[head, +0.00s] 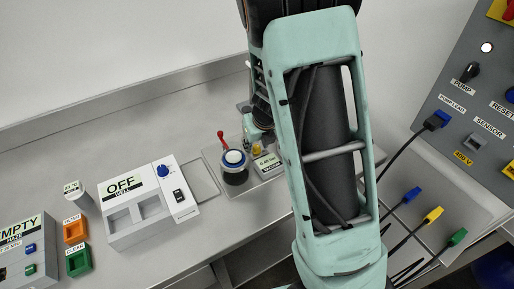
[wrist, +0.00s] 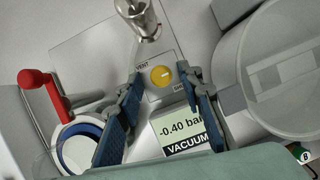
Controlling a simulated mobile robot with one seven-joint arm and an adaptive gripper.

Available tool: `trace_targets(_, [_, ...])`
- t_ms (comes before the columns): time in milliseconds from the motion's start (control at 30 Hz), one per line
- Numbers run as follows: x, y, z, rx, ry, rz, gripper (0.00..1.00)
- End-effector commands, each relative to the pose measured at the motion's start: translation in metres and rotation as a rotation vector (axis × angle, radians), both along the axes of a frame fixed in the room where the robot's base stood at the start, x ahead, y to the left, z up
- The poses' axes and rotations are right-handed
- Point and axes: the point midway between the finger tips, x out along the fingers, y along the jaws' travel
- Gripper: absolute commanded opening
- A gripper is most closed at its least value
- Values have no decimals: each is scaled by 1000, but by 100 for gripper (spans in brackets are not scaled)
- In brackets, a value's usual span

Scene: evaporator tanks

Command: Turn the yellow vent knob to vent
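The yellow vent knob (wrist: 160,76) is on a small grey plate in the wrist view, with "VENT" at its upper left and a partly hidden label at its lower right. A short pale mark on the knob points roughly right. My gripper (wrist: 160,74) is open, with one blue-padded finger on each side of the knob. Gaps show between the fingers and the knob; contact is not visible. The display (wrist: 188,130) below the knob reads -0.40 bar, VACUUM. In the head view the knob (head: 256,149) is small, beside my arm, which hides most of my gripper.
A red lever (wrist: 38,88) and a blue-and-white-topped vessel (wrist: 78,150) stand left of my gripper. A metal fitting (wrist: 138,18) is above the knob, and a large round pale vessel (wrist: 280,65) is close at right. A white "OFF" box (head: 135,205) stands left on the bench.

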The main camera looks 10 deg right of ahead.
Motion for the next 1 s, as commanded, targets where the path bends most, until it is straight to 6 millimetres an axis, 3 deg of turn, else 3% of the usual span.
trace_targets(300, [1, 0, -3, -1, 0, 0, 34])
trace_targets(633, [1, 0, -3, -1, 0, 0, 0])
trace_targets(1000, [2, -1, -3, 0, -3, 40, 0])
